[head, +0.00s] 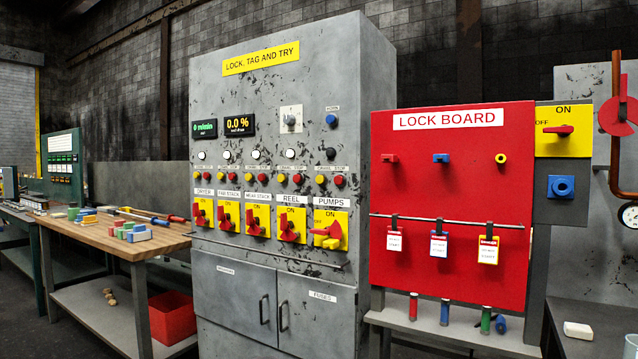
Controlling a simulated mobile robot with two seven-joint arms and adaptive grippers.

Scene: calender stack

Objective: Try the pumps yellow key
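The pumps column is the rightmost on the grey "LOCK, TAG AND TRY" cabinet (275,110). A small yellow round key (320,180) sits left of a red key (339,181), above the "PUMPS" label (331,202). Below the label is the yellow pumps switch plate (343,215) with a red handle (334,230). The handle looks turned toward OFF, and a yellow block that looks like a padlock (331,243) is on it. Neither of my grippers is in view.
A red lock board (450,260) stands to the right, with hanging tags and coloured pegs. A wooden bench (165,240) with coloured blocks stands at left, a red bin (172,318) beneath it. A cabinet rail (270,257) runs below the switches.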

